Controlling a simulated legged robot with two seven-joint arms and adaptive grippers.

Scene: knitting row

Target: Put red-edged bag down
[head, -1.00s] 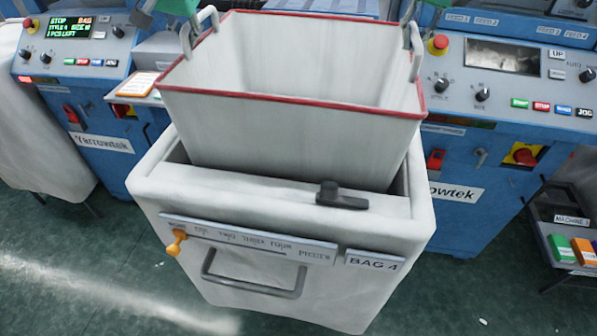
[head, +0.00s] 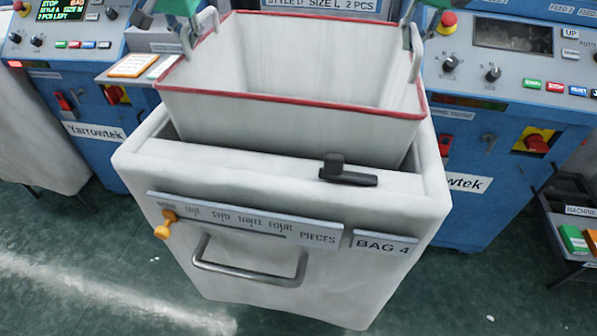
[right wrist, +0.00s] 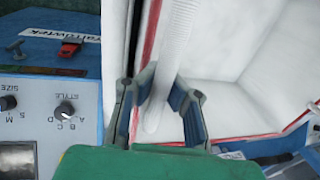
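The red-edged bag (head: 300,117) is a white, open, empty-looking bin with a red rim and a pale handle at each side. Its lower part is inside the white cart marked BAG 4 (head: 285,195), and its rim stands above the cart's lip. The bag's base is hidden. My left gripper (head: 192,28) is at the left handle, mostly cut off by the top edge, and seems closed on it. My right gripper (head: 411,35) is at the right handle. In the right wrist view its fingers (right wrist: 162,98) close around the white handle strip.
Blue knitting machines with panels stand left (head: 75,95) and right (head: 510,110), close to the cart. A black latch (head: 345,171) sits on the cart's lip, and a grey handle (head: 248,265) on its front. Green floor is open in front.

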